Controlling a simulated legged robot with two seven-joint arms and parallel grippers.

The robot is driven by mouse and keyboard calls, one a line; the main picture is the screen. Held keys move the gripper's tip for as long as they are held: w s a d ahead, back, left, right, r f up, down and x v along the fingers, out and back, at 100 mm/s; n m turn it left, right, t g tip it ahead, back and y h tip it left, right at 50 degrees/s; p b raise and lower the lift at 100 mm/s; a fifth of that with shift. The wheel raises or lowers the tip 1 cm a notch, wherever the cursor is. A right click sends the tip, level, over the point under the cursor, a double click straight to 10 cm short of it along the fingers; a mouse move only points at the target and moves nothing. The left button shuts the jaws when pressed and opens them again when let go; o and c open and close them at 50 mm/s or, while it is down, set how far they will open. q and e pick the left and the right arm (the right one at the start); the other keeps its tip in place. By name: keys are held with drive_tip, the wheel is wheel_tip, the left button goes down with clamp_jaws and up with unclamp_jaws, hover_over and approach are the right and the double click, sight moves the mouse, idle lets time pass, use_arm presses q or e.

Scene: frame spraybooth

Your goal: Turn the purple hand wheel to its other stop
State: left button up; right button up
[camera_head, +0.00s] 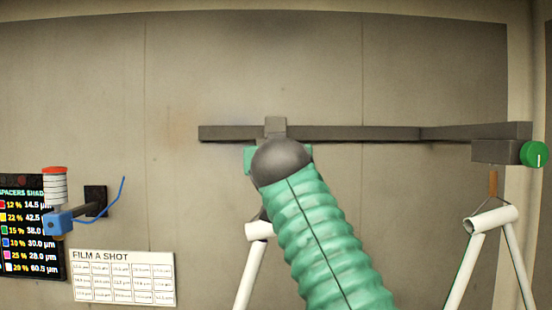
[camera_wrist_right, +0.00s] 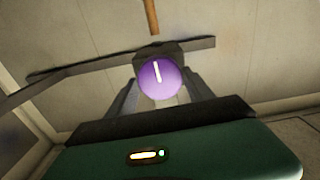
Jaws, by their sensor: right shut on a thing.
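The purple hand wheel (camera_wrist_right: 166,86) shows in the right wrist view, round, with a white mark on its face. The mark stands nearly upright there, its top leaning slightly left. My right gripper (camera_wrist_right: 161,79) is shut on the wheel, one finger on each side of it. My left gripper is in neither view.
A dark rail (camera_head: 370,133) runs along the wall, with a green knob (camera_head: 533,153) at its right end. White frames (camera_head: 493,221) hang below.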

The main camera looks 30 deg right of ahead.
drive_tip(key=shift+w+f, duration=0.15)
drive_tip(key=shift+f, duration=0.1)
idle(0.3)
drive_tip(key=o, duration=1)
drive_tip(key=shift+c, duration=0.2)
drive_tip(key=shift+o, duration=2.1)
drive_tip(key=shift+w, duration=0.2)
drive_tip(key=shift+s+r, duration=0.1)
drive_tip(key=shift+s, duration=0.05)
